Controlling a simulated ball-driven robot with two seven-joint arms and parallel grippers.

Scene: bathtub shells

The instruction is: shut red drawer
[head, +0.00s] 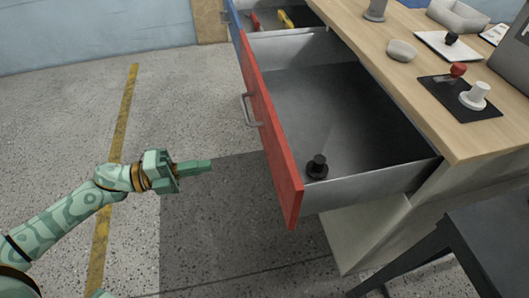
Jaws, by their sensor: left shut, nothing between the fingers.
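The red drawer (272,133) is pulled far out of the wooden-topped cabinet (435,189). Its red front faces left and has a grey bar handle (249,110). A small black knob-like object (317,166) stands inside it near the front right corner; the rest of the drawer floor looks bare. My left gripper (210,164) is shut and empty. It is to the left of the red front, apart from it, with its fingers pointing right. My right gripper is not in view.
Behind it a blue drawer (234,22) is also open, with red and yellow items inside. The worktop (428,88) holds a grey stone-like object (402,50), a black mat (436,84) and a white tray (431,41). A dark table (495,232) stands front right. The floor at left is clear.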

